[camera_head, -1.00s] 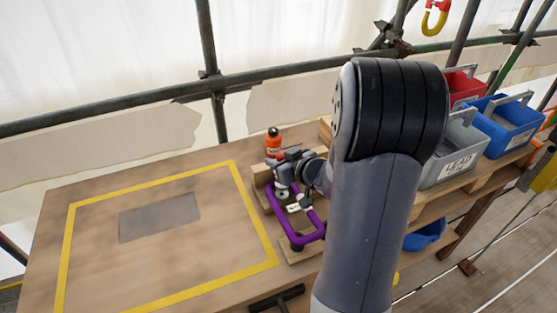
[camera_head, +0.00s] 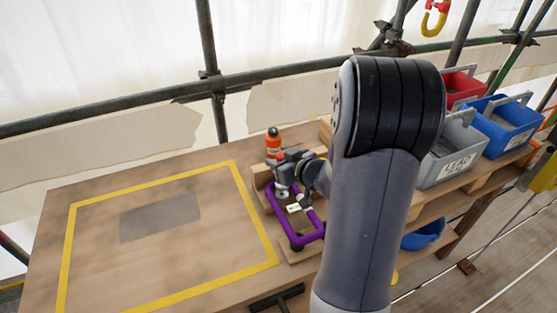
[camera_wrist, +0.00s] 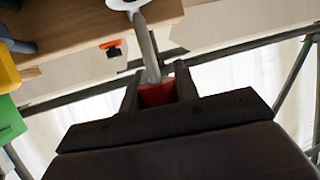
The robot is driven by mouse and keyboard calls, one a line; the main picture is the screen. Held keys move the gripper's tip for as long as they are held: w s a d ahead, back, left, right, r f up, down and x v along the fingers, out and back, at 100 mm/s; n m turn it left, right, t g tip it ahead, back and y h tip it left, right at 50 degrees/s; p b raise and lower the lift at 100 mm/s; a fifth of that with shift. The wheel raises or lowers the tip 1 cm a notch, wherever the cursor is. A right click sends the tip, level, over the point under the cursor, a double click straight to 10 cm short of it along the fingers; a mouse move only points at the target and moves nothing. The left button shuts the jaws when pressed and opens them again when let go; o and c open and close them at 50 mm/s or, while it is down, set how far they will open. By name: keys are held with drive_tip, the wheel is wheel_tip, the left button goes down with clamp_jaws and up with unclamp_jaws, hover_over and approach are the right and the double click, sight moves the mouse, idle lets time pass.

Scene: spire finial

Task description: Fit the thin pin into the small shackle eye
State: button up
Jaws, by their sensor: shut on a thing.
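In the wrist view my gripper (camera_wrist: 158,88) is shut on the red end of the thin grey pin (camera_wrist: 149,47). The pin's far end meets a pale, rounded metal part (camera_wrist: 127,4) at the top edge, which may be the small shackle eye. I cannot tell whether the tip is inside an opening or only in front of it. In the head view my gripper (camera_head: 286,170) is over the back of a purple bent-tube frame (camera_head: 306,239) with a white tag. A small pale round part (camera_head: 282,194) shows just below the gripper. The pin is hard to make out there.
An orange bottle (camera_head: 273,144) stands close behind my gripper. Grey (camera_head: 452,172), blue (camera_head: 512,133) and red bins stand to the right, partly behind my arm. The yellow-taped area (camera_head: 160,255) on the left is free, apart from a flat grey patch.

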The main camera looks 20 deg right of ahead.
drive_tip(key=shift+f+b, duration=2.5)
drive_tip(key=shift+f, duration=0.65)
drive_tip(key=o, duration=1.1)
drive_tip(key=shift+c, duration=0.2)
drive_tip(key=shift+r, duration=0.1)
drive_tip(key=p+v, duration=0.2)
drive_tip(key=v, duration=0.8)
drive_tip(key=shift+s+r, duration=0.15)
drive_tip(key=shift+s, duration=0.2)
